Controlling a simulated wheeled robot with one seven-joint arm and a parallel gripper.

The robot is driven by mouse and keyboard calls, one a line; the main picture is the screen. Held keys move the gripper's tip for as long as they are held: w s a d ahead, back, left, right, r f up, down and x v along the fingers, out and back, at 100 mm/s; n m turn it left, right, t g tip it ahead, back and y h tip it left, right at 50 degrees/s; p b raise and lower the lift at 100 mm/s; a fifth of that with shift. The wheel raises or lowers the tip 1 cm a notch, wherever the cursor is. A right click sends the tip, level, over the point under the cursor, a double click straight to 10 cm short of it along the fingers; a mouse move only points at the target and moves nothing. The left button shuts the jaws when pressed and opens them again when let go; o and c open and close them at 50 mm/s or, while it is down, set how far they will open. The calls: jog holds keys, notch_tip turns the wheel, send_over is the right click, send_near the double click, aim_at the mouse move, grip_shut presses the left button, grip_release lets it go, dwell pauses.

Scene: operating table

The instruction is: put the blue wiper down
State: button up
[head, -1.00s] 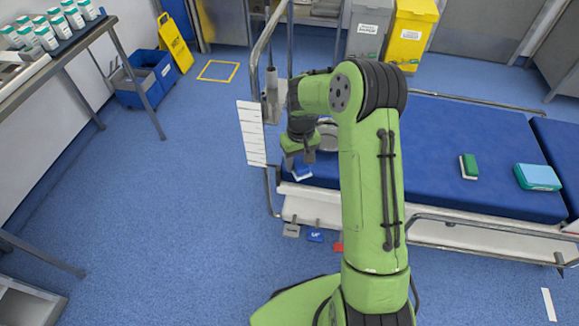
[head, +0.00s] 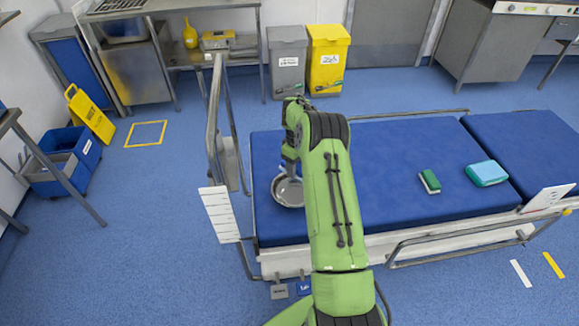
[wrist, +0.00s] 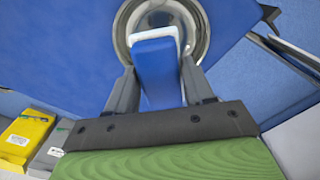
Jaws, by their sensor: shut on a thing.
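The blue wiper (wrist: 152,62) is between the two fingers of my gripper (wrist: 155,80) in the wrist view, with a white edge at its far end. My gripper is shut on it. In the head view my arm hides the wiper and the fingertips. Beyond the wiper in the wrist view is a round metal bowl (wrist: 197,22), partly covered by the wiper. The bowl also shows in the head view (head: 288,192), on the left end of the blue operating table (head: 400,160), beside my arm. I cannot tell whether the wiper touches the bowl.
A green and white block (head: 429,182) and a teal-and-light-blue packet (head: 487,173) lie on the table to the right. A metal rail (head: 213,130) stands at the table's left end. Grey (head: 288,65) and yellow (head: 327,60) bins stand behind. The middle of the mattress is clear.

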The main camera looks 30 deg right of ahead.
aim_at(297, 172)
notch_tip(297, 172, down, 11)
jog(key=b, duration=0.6)
jog(key=shift+s+r, duration=0.1)
jog(key=shift+r, duration=0.1)
jog(key=o, duration=1.1)
notch_tip(297, 172, up, 7)
jog(key=p, duration=0.4)
jog(key=shift+r, duration=0.1)
